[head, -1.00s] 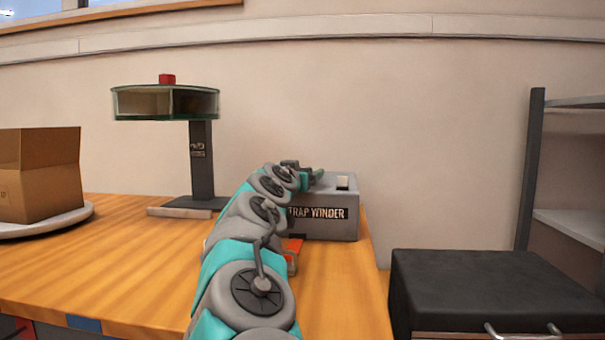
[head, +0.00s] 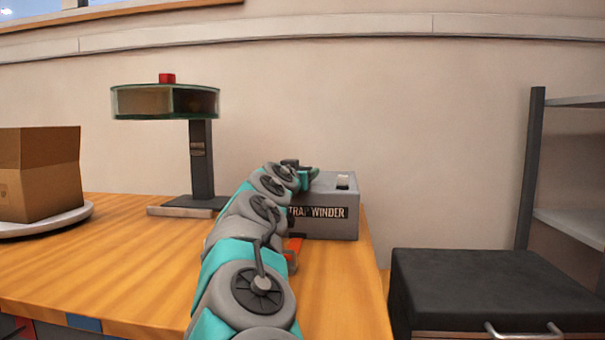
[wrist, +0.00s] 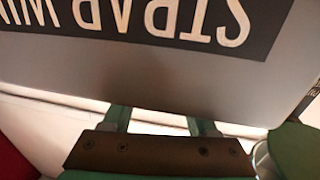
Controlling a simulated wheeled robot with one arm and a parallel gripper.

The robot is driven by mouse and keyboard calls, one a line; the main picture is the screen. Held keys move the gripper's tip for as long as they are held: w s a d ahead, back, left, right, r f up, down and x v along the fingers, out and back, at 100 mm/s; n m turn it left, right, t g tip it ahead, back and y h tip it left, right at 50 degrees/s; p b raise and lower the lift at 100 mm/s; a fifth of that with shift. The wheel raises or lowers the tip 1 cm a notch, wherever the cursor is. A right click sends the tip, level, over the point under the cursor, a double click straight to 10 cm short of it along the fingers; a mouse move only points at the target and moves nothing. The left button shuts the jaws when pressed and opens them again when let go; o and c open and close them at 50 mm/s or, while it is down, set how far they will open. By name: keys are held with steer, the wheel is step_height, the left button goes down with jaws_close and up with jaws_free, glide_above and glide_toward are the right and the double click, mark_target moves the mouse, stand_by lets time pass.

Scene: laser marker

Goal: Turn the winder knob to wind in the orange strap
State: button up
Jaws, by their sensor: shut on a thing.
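The grey strap winder box (head: 340,190) stands on the wooden bench, its label partly covered by my arm. In the wrist view, its face with upside-down lettering (wrist: 120,15) fills the top. A piece of orange strap (head: 294,246) shows low beside my arm in the head view; the rest is hidden. My gripper (head: 308,176) is at the top left of the winder. In the wrist view, the two green fingers of my gripper (wrist: 160,120) stand apart and pass behind the box edge. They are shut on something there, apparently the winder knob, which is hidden.
A dark stand with a round glass-sided top (head: 165,102) and red cap is behind my arm. A cardboard box (head: 40,175) sits on a round white plate (head: 60,223) at left. A black-topped cabinet (head: 480,285) and shelf rack (head: 530,180) are right.

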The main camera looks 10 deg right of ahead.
steer(key=shift+f+n+t+y+b, duration=0.15)
steer(key=shift+n+t+y+b, duration=0.25)
steer(key=shift+y, duration=0.3)
steer(key=shift+f+n+y+b, duration=0.1)
steer(key=shift+n+y+b, duration=0.35)
steer(key=shift+n+y, duration=0.2)
steer(key=shift+a+n+t+y, duration=0.1)
steer(key=shift+n+t+y, duration=0.4)
steer(key=shift+y, duration=0.45)
steer(key=shift+r+n+y, duration=0.2)
steer(key=shift+n+y, duration=0.35)
steer(key=shift+y, duration=0.25)
steer(key=shift+a+r+n+y+p, duration=0.1)
steer(key=shift+n+y+p, duration=0.95)
steer(key=shift+y, duration=0.65)
steer(key=shift+n+y+p, duration=0.75)
steer(key=shift+y+p, duration=0.25)
steer(key=shift+y, duration=0.1)
steer(key=o, duration=1.4)
steer(key=shift+c, duration=0.2)
